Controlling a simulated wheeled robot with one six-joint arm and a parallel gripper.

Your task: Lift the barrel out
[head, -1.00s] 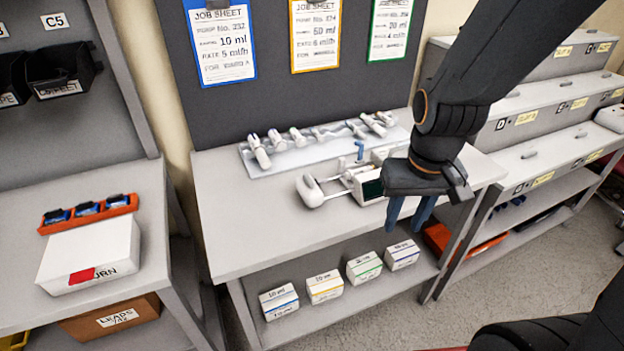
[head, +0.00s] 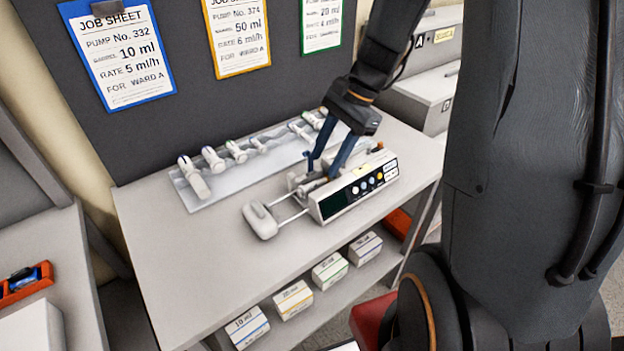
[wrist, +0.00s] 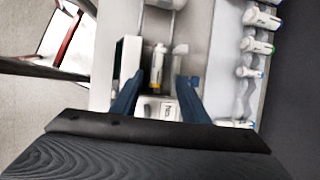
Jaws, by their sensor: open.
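The infusion pump (head: 345,195) stands on the bench, with its white pusher block (head: 260,221) drawn out to the left on two rods. In the wrist view, a greyish barrel (wrist: 158,62) with a yellow band lies along the pump, beside its dark screen side. My gripper (head: 324,168) is over the pump's top, fingers pointing down. In the wrist view, my gripper (wrist: 157,82) is open, with a blue finger on each side of the barrel's line; contact cannot be told. The fingers partly hide the barrel in the head view.
A pale tray (head: 222,185) with several syringes lies behind the pump, against the dark board. Job sheets (head: 122,52) hang above. Boxes (head: 293,299) stand on the shelf below. The bench's front left (head: 165,240) is clear.

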